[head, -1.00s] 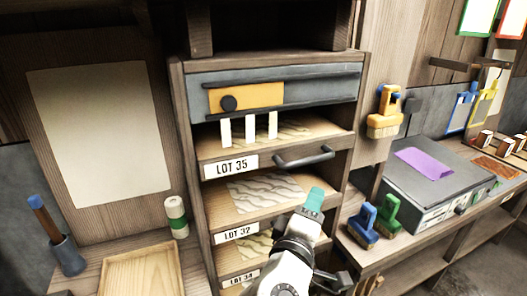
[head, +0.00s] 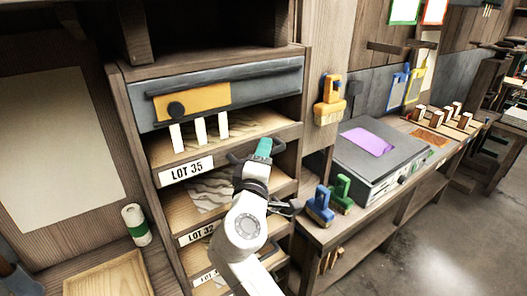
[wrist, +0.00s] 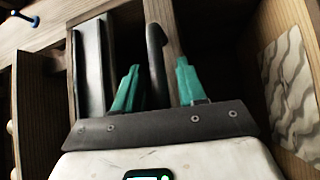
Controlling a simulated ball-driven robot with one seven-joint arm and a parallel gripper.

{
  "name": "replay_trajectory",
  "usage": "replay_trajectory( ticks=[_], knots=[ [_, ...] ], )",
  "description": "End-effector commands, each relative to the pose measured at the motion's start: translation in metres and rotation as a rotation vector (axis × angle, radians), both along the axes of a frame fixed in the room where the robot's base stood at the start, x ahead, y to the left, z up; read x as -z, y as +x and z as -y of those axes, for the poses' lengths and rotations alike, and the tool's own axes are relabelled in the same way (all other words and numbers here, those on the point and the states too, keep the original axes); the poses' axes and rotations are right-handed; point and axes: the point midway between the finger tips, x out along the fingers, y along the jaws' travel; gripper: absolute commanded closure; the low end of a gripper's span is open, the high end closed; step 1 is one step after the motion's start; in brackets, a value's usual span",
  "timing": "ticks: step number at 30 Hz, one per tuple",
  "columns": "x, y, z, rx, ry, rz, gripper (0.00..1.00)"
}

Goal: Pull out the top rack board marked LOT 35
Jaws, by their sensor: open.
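The top rack board (head: 222,151) bears a white label reading LOT 35 (head: 186,170) on its front edge, left of a dark bar handle (head: 238,156). A patterned sheet lies on the board. My gripper (head: 264,147) is at the handle and hides its middle in the head view. In the wrist view, the dark handle (wrist: 155,45) stands between the two teal fingers of my open gripper (wrist: 160,66), with gaps on both sides. The fingers are not closed on it. The board appears still seated in the rack.
Three white strips (head: 200,131) stand above the board under a grey panel with a yellow plate (head: 210,100). The LOT 32 board (head: 195,232) is below.

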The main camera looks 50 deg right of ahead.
Motion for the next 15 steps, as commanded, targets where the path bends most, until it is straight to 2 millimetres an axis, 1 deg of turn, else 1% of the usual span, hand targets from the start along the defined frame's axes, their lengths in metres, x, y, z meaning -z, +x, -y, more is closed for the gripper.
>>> replay_trajectory(
  ticks=[9, 15],
  knots=[
    [-0.0001, 0.001, 0.0021, 0.0, 0.0, 0.001, 0.6],
    [-0.0002, 0.001, 0.0017, 0.0, 0.0, 0.001, 0.8]
  ],
)
